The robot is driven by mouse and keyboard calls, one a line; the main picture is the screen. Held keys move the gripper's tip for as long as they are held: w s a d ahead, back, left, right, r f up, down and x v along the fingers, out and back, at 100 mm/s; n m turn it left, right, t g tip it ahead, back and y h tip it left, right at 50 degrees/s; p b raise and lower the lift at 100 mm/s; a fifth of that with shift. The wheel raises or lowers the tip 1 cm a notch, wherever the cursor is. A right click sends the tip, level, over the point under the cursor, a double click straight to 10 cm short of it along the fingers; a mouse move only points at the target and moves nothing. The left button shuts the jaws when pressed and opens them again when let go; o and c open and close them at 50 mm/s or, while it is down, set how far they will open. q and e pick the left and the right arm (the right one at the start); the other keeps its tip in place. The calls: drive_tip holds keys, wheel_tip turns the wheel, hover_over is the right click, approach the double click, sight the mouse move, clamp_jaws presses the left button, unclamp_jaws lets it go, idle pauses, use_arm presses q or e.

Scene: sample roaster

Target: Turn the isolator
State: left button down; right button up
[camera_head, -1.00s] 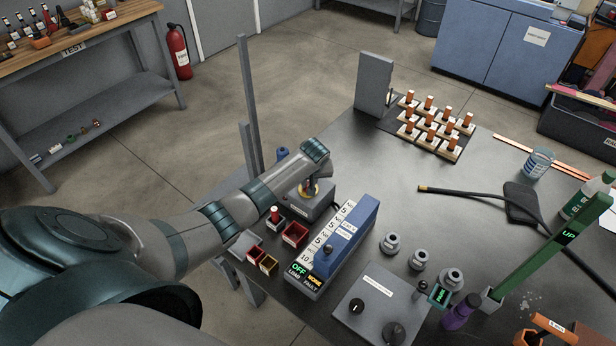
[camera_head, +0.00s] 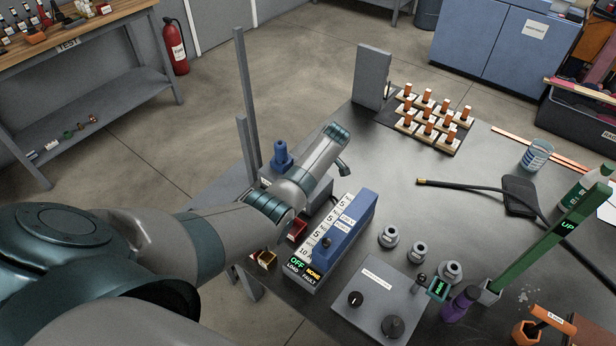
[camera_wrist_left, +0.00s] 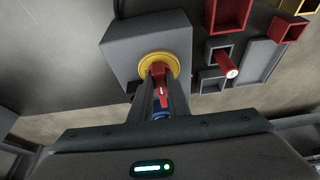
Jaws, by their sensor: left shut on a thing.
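The isolator is a grey box (camera_wrist_left: 120,45) with a yellow ring (camera_wrist_left: 147,60) and a red handle (camera_wrist_left: 158,72), seen in the left wrist view. My left gripper (camera_wrist_left: 162,92) is shut on the red handle, one finger on each side of it. In the head view my left forearm and wrist cover most of the isolator, and the fingertips are hidden there. My right gripper is in neither view.
A blue-and-grey panel (camera_head: 345,235) beside the isolator reads OFF for load and NONE for fault. Small red bins (camera_wrist_left: 228,15) lie near the isolator. A grey knob box (camera_head: 375,295), green lever (camera_head: 545,245) and several orange-topped blocks (camera_head: 430,120) stand farther right.

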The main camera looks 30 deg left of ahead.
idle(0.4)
use_arm(q)
drive_tip(key=c, duration=1.7)
unclamp_jaws()
drive_tip(key=shift+r, duration=0.15)
drive_tip(key=b+v, duration=0.3)
drive_tip(key=v, duration=1.4)
drive_tip(key=shift+r, duration=0.15)
